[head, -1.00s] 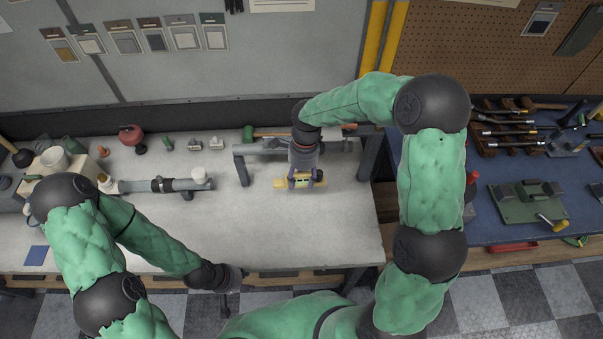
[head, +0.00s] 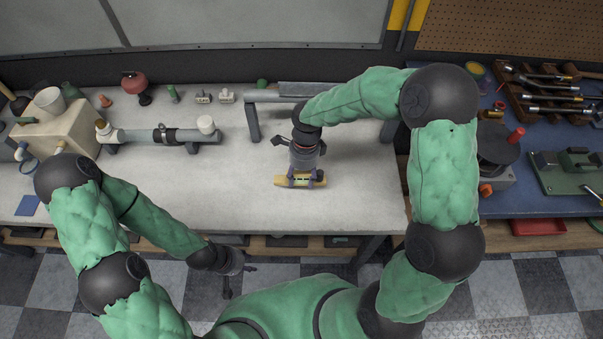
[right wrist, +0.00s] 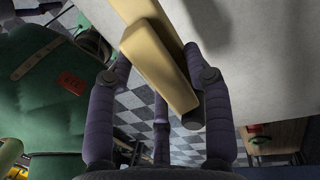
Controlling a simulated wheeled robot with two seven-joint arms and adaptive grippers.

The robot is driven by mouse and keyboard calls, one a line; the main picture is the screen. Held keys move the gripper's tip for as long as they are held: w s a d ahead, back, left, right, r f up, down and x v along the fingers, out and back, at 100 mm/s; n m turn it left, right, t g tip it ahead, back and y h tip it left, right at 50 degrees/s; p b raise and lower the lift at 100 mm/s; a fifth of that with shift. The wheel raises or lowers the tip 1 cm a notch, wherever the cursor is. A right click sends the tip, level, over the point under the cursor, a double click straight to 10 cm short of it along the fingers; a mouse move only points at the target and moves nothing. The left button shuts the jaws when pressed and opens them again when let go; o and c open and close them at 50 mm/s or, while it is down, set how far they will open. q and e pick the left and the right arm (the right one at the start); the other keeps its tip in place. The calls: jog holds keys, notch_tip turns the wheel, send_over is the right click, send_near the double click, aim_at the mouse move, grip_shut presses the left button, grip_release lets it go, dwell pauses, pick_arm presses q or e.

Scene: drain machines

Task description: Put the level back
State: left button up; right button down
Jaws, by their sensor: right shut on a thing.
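In the right wrist view the yellow level (right wrist: 160,65) runs lengthwise between the purple fingers (right wrist: 160,85). I cannot tell its exact height above the bench. My left gripper (head: 238,278) is by the bench's front edge, over the floor, its dark fingers apart and empty.
A grey raised frame (head: 262,97) stands at the back right of the bench, partly behind my right arm. A pipe on supports (head: 165,136) lies to the left. A beige block with a cup (head: 60,130) stands far left. The bench middle is clear.

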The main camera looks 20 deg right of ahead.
jog(key=shift+f+b, duration=2.45)
jog(key=shift+f, duration=1.1)
jog(key=shift+f+b, duration=0.5)
jog(key=shift+f, duration=0.15)
jog(key=shift+c, duration=2.2)
grip_release()
jog(key=shift+r, duration=0.15)
jog(key=r, duration=0.4)
jog(key=w+d+r, duration=0.1)
jog(key=r, duration=0.6)
jog(key=shift+w+d+r, duration=0.15)
jog(key=shift+w+r, duration=0.15)
jog(key=shift+r, duration=0.05)
